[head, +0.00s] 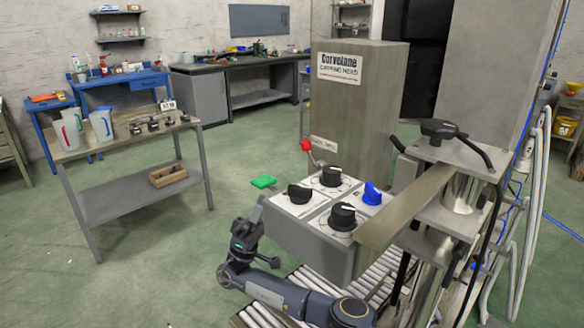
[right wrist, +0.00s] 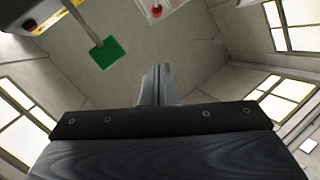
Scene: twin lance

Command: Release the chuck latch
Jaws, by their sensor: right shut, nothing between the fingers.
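A green paddle on a lever (head: 264,182) sticks out from the left side of the control box (head: 300,232). It also shows at upper left in the right wrist view (right wrist: 107,53). A red ball-ended lever (head: 306,146) stands behind the box, and its red end shows at the top of the wrist view (right wrist: 156,11). No label shows which one is the chuck latch. My right gripper (head: 258,208) is just below the green paddle, apart from it. Its fingers (right wrist: 157,82) are shut and empty. My left gripper is out of view.
The box carries several black knobs (head: 342,217) and a blue knob (head: 372,194). The capping head cabinet (head: 352,105) stands behind. Rollers (head: 372,285) lie below the box. A side table (head: 130,180) with jugs stands at left; green floor between is clear.

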